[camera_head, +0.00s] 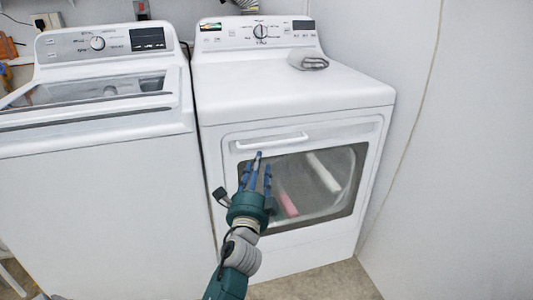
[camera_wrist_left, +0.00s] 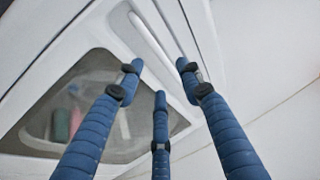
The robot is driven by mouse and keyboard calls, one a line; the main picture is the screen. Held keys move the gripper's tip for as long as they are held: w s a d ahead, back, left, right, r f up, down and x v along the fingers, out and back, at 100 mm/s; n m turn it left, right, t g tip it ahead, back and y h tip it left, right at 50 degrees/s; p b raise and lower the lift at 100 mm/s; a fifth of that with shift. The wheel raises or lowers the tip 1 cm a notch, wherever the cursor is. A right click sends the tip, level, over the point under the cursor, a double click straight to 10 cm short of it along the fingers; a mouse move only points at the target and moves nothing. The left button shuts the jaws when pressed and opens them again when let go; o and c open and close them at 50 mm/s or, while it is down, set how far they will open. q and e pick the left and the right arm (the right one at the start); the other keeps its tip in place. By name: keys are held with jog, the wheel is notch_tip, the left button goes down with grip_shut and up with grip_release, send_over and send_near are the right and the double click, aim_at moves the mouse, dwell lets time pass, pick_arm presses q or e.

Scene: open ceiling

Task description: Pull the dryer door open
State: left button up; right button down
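The white dryer stands at the right in the head view, with its door (camera_head: 300,190) shut. The door has a dark window and a white bar handle (camera_head: 272,141) along its top. The handle also shows in the left wrist view (camera_wrist_left: 150,36). My left gripper (camera_head: 258,160) is in front of the door, just below the handle. In the left wrist view its blue fingers (camera_wrist_left: 161,84) are spread and empty, pointing toward the handle. Whether a fingertip touches the door cannot be told. My right gripper is in neither view.
A white top-load washer (camera_head: 100,180) stands close on the dryer's left. A grey folded cloth (camera_head: 308,60) lies on the dryer top. A white wall (camera_head: 460,150) is close on the right. A little bare floor (camera_head: 320,282) shows in front.

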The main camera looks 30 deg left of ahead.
aim_at(262, 150)
pick_arm(q)
jog(key=x, duration=0.8)
jog(key=shift+f, duration=0.1)
jog(key=shift+c, duration=0.2)
grip_shut()
